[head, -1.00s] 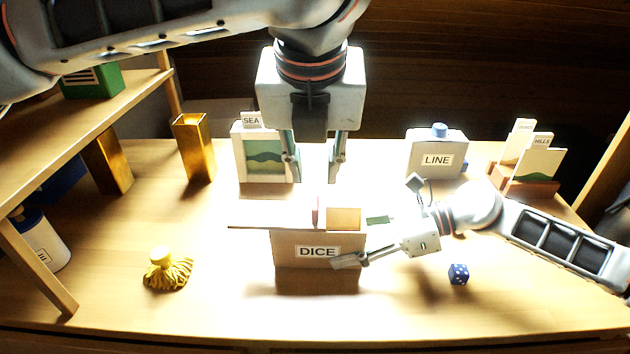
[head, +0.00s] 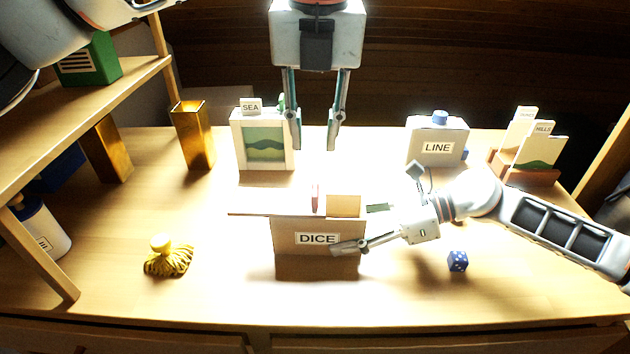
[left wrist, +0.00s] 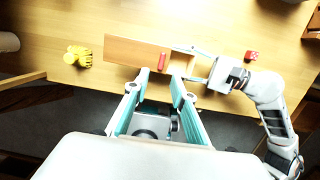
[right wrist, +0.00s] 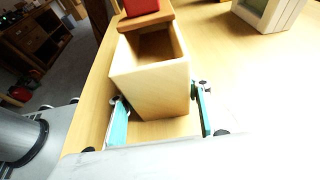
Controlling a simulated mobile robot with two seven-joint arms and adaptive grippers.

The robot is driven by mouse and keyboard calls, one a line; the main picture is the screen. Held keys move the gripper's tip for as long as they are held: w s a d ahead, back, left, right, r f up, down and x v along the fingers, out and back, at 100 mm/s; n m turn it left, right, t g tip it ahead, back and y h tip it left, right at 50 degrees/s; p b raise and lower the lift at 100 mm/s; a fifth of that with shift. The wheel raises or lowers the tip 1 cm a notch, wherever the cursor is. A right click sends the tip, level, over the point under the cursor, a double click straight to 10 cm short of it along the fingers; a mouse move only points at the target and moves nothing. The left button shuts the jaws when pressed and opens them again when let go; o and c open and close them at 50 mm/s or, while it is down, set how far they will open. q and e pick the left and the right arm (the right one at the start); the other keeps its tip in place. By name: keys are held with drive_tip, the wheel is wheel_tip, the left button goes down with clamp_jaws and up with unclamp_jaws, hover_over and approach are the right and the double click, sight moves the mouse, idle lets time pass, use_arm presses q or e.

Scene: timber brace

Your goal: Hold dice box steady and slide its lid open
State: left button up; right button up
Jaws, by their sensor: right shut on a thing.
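The wooden dice box (head: 318,262) stands upright on the table with its DICE label facing me. Its lid (head: 252,211) is slid far to the left and overhangs that side, leaving the right part of the top open (head: 344,206). The lid's red handle (head: 315,198) stands up; the left wrist view also shows the handle (left wrist: 162,61) and lid (left wrist: 130,51). My right gripper (head: 361,229) is shut on the box's right end, one finger on the front and one behind, as the right wrist view (right wrist: 160,95) shows. My left gripper (head: 315,147) is open and empty, above and behind the box.
A blue die (head: 458,261) lies right of the box and a yellow tasselled item (head: 167,257) lies left. A shelf (head: 90,85) rises at left.

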sight(315, 189)
use_arm(q)
drive_tip(key=shift+g, duration=0.8)
drive_tip(key=f, duration=0.4)
drive_tip(key=w+f, duration=0.1)
drive_tip(key=f, duration=0.6)
drive_tip(key=shift+w+f, duration=0.3)
clamp_jaws()
